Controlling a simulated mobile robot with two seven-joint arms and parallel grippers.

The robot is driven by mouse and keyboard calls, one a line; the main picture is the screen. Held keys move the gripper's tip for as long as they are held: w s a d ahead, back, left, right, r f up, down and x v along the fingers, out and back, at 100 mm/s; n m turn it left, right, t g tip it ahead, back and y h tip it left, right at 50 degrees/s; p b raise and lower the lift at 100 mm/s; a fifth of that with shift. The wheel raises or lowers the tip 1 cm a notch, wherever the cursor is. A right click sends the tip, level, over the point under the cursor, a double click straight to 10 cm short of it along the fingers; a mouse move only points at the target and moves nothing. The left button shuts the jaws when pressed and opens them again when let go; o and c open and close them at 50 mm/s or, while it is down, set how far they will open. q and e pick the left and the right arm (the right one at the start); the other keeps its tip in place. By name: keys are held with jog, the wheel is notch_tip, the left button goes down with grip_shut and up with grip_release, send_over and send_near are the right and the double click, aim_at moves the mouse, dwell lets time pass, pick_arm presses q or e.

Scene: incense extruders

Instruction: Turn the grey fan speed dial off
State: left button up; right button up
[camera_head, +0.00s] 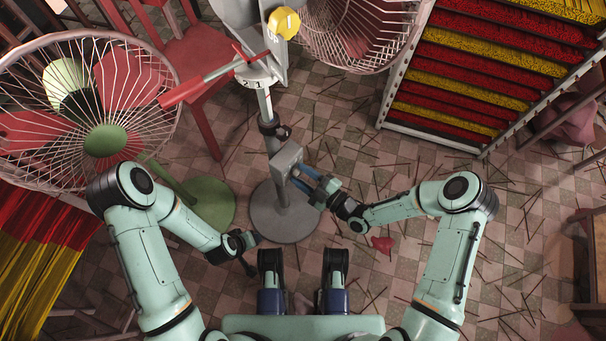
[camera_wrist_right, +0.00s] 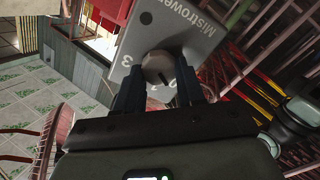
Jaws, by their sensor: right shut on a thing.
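The grey fan speed dial (camera_wrist_right: 158,69) is a round, pale knob on the face of a grey control box (camera_wrist_right: 185,32) marked "Mistrower", with a 3 and other digits around it. A dark pointer line shows on the knob, but I cannot tell its exact setting. My right gripper (camera_wrist_right: 160,88) has a finger on either side of the knob and is shut on it. In the head view the box (camera_head: 287,158) sits on a pole, with my right gripper (camera_head: 302,176) at its right side, hiding the dial. My left gripper (camera_head: 241,249) is low, left of the pole's base, and holds nothing visible.
The pole rises from a round grey base (camera_head: 285,220). A caged fan (camera_head: 106,140) stands left on a green base (camera_head: 208,203). A yellow knob (camera_head: 284,22) is higher on the stand. A rack of red and yellow sticks (camera_head: 485,70) is right. Sticks litter the tiled floor.

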jog(key=shift+n, duration=0.3)
jog(key=o, duration=1)
jog(key=shift+o, duration=0.2)
pick_arm(q)
jog(key=shift+s+d+r+g+p, duration=0.2)
jog(key=shift+s+d+r+p, duration=0.2)
jog(key=shift+s, duration=0.25)
jog(key=shift+s+d+r+g+p, duration=0.2)
jog(key=shift+s+d+r+p, duration=0.1)
jog(key=shift+s+r+p, duration=0.25)
pick_arm(e)
jog(key=v, duration=1.3)
jog(key=shift+s+d, duration=0.15)
pick_arm(q)
jog(key=shift+f, duration=0.1)
